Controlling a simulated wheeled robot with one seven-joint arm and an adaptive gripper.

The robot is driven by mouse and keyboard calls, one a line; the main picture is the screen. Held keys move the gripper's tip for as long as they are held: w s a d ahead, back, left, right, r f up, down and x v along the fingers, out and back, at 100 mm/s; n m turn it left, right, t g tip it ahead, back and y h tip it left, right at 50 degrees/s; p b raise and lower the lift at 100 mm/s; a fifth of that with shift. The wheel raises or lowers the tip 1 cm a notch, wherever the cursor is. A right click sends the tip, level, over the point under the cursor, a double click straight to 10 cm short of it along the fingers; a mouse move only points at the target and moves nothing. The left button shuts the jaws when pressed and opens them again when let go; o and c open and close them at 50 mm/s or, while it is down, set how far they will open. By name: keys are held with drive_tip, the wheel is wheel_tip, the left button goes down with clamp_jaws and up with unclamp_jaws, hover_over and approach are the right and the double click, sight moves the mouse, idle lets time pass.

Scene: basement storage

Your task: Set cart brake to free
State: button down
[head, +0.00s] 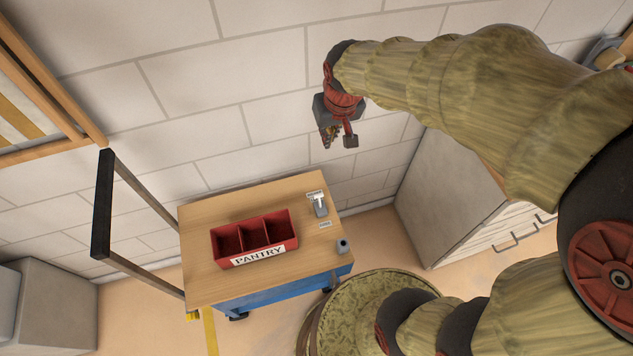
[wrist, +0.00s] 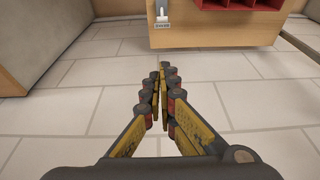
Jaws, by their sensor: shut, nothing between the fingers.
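The cart (head: 200,285) has a wooden top and a blue body. A small grey and white brake lever (head: 318,204) sits on the top near its right edge, with small labels at both ends; I cannot read the labels or tell the setting. The lever also shows at the top edge of the wrist view (wrist: 162,11), partly cut off, with one label below it. My gripper (head: 339,141) is above and beyond the cart's far right corner, near the wall, apart from the lever. Its fingers (wrist: 163,90) are shut and hold nothing.
A red divided tray labelled PANTRY (head: 254,239) sits on the cart top, left of the lever. A small dark-topped grey object (head: 343,246) is at the front right corner. The cart's black handle (head: 103,204) rises at left. A drawer cabinet (head: 455,200) stands at right.

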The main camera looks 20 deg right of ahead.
drive_tip(key=g+p, duration=0.1)
hover_over(320, 203)
drive_tip(key=w, duration=0.5)
drive_tip(key=s+x, duration=0.2)
drive_tip(key=x, duration=0.9)
wheel_tip(320, 203, down, 14)
drive_tip(key=w+g+p, duration=0.1)
drive_tip(key=w, duration=0.2)
drive_tip(key=shift+d+p, duration=0.15)
drive_tip(key=shift+p, duration=0.2)
drive_tip(key=shift+f+g, duration=0.1)
drive_tip(key=shift+g, duration=0.2)
drive_tip(key=f+b, duration=0.1)
drive_tip(key=f, duration=0.2)
drive_tip(key=f+b, duration=0.1)
drive_tip(key=f, duration=0.2)
drive_tip(key=f+b, duration=0.1)
drive_tip(key=f, duration=0.3)
drive_tip(key=shift+w, duration=0.35)
drive_tip(key=shift+s+r+b, duration=0.1)
drive_tip(key=shift+s+r, duration=0.1)
drive_tip(key=shift+s, duration=0.45)
drive_tip(key=shift+s+r+b, duration=0.15)
drive_tip(key=shift+s+r, duration=0.05)
drive_tip(key=shift+s, duration=0.45)
drive_tip(key=shift+s+r+b, duration=0.1)
drive_tip(key=shift+s+r, duration=0.1)
drive_tip(key=shift+s, duration=0.45)
drive_tip(key=shift+w, duration=0.1)
